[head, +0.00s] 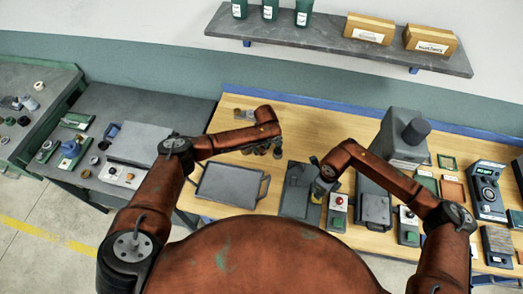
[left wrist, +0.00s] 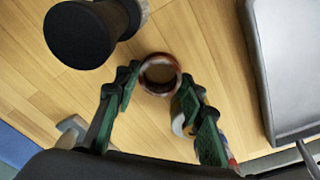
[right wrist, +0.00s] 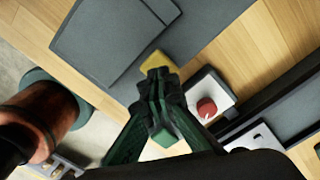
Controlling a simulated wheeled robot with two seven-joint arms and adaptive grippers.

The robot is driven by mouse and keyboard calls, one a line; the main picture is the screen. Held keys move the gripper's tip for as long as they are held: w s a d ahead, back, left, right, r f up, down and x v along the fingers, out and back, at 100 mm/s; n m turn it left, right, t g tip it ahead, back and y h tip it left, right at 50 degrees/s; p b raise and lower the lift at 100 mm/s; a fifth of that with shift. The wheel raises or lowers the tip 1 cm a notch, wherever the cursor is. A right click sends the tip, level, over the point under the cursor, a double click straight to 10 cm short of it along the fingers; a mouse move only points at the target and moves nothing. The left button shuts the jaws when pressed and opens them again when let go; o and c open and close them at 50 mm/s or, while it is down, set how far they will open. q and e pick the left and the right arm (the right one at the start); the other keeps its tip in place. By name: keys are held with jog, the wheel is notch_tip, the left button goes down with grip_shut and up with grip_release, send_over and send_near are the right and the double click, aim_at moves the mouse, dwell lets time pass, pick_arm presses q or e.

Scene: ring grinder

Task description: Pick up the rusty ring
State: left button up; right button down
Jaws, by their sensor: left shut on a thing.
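The rusty ring (left wrist: 158,90) is a small reddish-brown band in the left wrist view. It sits between the two green fingertips of my left gripper (left wrist: 160,78), which is shut on it. The wooden table shows around the ring; I cannot tell whether the ring touches it. In the head view my left gripper (head: 264,148) points down over the table, and the ring cannot be made out there.
A dark round knob-like part (left wrist: 78,36) stands close to the left gripper. A grey tray (head: 230,186) lies in front of it. A box with a red button (right wrist: 207,107) is beside my right gripper. A grey machine (head: 403,140) stands at the right. Bare wood shows behind the tray.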

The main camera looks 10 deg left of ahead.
pick_arm(q)
notch_tip(320, 180, up, 12)
jog(key=d+m, duration=0.2)
jog(key=s+d+f+m, duration=0.1)
jog(key=s+d+m, duration=0.1)
jog(key=d+m, duration=0.2)
jog(key=s+d+f+m+h, duration=0.1)
jog(key=s+d+f+m, duration=0.1)
jog(key=d+m, duration=0.3)
jog(key=s+d+f+m, duration=0.2)
jog(key=s+d+m, duration=0.2)
jog(key=d+m, duration=0.1)
jog(key=shift+s+d+h, duration=0.2)
jog(key=shift+d+h, duration=0.2)
jog(key=shift+d, duration=0.25)
jog(key=shift+r, duration=0.1)
pick_arm(e)
jog(key=shift+f, duration=0.15)
